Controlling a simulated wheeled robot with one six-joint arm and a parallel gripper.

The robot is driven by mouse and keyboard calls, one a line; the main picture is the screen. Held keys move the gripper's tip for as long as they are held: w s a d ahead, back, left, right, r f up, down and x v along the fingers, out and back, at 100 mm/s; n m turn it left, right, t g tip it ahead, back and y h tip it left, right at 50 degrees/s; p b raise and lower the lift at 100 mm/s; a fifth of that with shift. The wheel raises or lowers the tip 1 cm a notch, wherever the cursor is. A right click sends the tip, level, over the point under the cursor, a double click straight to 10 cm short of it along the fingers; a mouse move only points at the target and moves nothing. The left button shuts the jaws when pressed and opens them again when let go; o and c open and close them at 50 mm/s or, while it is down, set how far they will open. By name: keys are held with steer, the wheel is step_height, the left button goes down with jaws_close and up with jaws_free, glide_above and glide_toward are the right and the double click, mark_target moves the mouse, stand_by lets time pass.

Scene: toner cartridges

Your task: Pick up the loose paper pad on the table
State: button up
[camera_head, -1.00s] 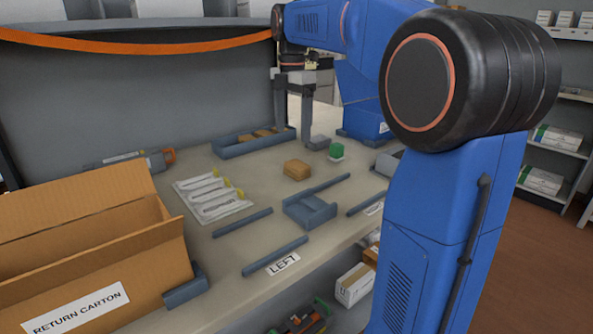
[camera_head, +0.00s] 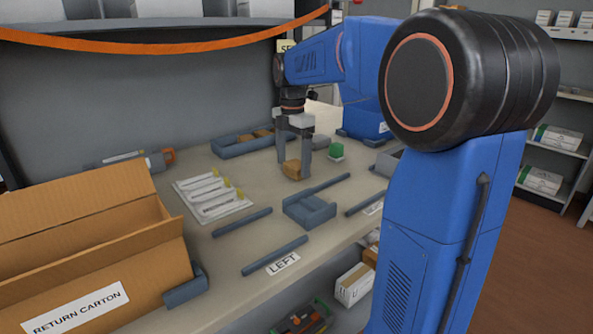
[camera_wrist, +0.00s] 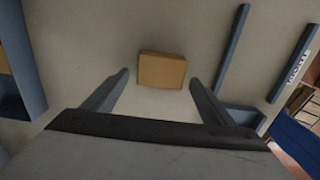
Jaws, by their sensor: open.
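The loose paper pad, a small tan-brown block, lies on the table (camera_head: 247,187) and shows partly behind a finger in the head view (camera_head: 291,170). In the wrist view the pad (camera_wrist: 162,69) lies flat, just beyond and between the fingertips. My gripper (camera_head: 294,165) is open, pointing down over the pad, with a finger to each side of it. Its fingers also show in the wrist view (camera_wrist: 159,79), with a gap to the pad. Whether they touch it in height I cannot tell.
A green-topped item (camera_head: 336,150) stands close right of the pad. A blue-grey tray (camera_head: 233,149) with tan blocks lies behind. Blue-grey rails and a small holder (camera_head: 309,211) lie in front. Bagged items (camera_head: 211,197) and the return carton (camera_head: 85,262) are left.

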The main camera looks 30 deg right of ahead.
steer(key=c, duration=1.1)
